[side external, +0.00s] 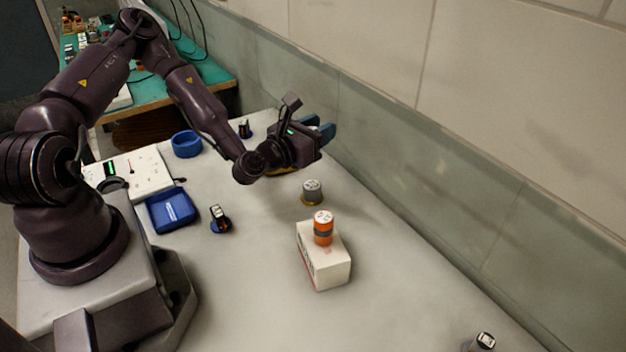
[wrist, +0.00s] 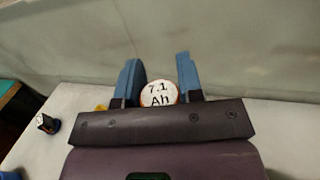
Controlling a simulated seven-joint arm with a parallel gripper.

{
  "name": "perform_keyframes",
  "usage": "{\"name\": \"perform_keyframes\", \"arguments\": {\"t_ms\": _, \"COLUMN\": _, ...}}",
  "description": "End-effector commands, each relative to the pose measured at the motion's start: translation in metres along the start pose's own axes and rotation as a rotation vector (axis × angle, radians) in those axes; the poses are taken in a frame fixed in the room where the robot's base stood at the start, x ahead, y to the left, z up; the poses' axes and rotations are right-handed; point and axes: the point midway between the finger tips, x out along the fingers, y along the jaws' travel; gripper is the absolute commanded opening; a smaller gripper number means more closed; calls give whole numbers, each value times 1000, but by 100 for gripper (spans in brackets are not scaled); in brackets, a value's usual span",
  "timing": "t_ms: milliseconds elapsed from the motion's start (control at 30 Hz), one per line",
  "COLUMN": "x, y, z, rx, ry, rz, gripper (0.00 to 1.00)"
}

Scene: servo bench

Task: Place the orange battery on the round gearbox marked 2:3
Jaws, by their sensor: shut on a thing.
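My gripper (side external: 321,132) has blue fingers and is raised over the far part of the bench near the wall. In the wrist view it (wrist: 160,80) is shut on the orange battery (wrist: 158,94), whose round white face reads "7.1 Ah" inside an orange rim. The side view hides the held battery behind the gripper. A round grey piece with a yellow base (side external: 312,193) stands on the bench, nearer the camera than the gripper. A yellow-based piece (side external: 284,173) is mostly hidden below the gripper. I cannot read 2:3 on any piece.
Blue tray (side external: 160,225), blue ring-shaped bowl (side external: 187,145), white meter (side external: 150,178) and small dark pieces (side external: 219,220) (side external: 245,129) stand left. The wall (side external: 400,180) runs along the right.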

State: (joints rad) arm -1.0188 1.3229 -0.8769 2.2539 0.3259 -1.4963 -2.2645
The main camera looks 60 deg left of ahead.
Motion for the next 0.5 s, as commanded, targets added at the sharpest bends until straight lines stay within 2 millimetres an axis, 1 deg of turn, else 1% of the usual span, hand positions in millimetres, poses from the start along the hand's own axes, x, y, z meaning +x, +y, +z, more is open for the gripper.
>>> {"name": "perform_keyframes", "arguments": {"t_ms": 200, "x": 0, "y": 0, "z": -30, "rx": 2, "ry": 2, "rz": 3, "gripper": 7}}
{"name": "perform_keyframes", "arguments": {"t_ms": 367, "x": 0, "y": 0, "z": -46, "rx": 0, "ry": 0, "rz": 3, "gripper": 7}}
{"name": "perform_keyframes", "arguments": {"t_ms": 500, "x": 0, "y": 0, "z": -68, "rx": 1, "ry": 2, "rz": 3, "gripper": 7}}
